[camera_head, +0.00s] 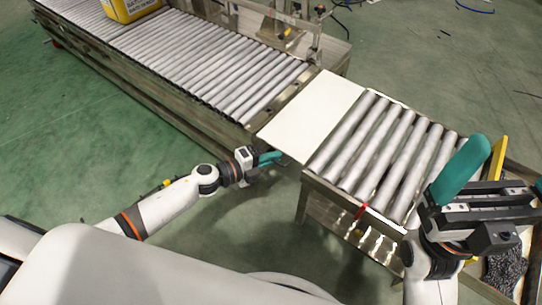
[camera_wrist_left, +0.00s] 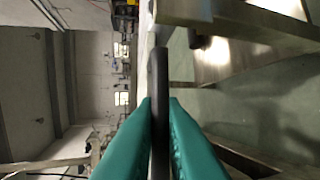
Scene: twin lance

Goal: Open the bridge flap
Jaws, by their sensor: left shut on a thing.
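The bridge flap (camera_head: 312,112) is a pale flat plate lying across the gap between the long roller conveyor and the short roller table. My left gripper (camera_head: 272,157) is low at the flap's near side, by the end of the long conveyor. In the left wrist view, its teal fingers (camera_wrist_left: 160,125) are shut on a dark bar (camera_wrist_left: 158,75). Whether this bar belongs to the flap cannot be told. My right gripper (camera_head: 495,180) is at the right over the short table's near side. One teal finger stands far to its left side, and it looks open and empty.
The long roller conveyor (camera_head: 215,62) carries a yellow container (camera_head: 130,8) at its far end. The short roller table (camera_head: 375,145) stands right of the flap. A yellow part (camera_head: 497,160) and a dark speckled item (camera_head: 505,272) are beside my right gripper. Green floor is open at left.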

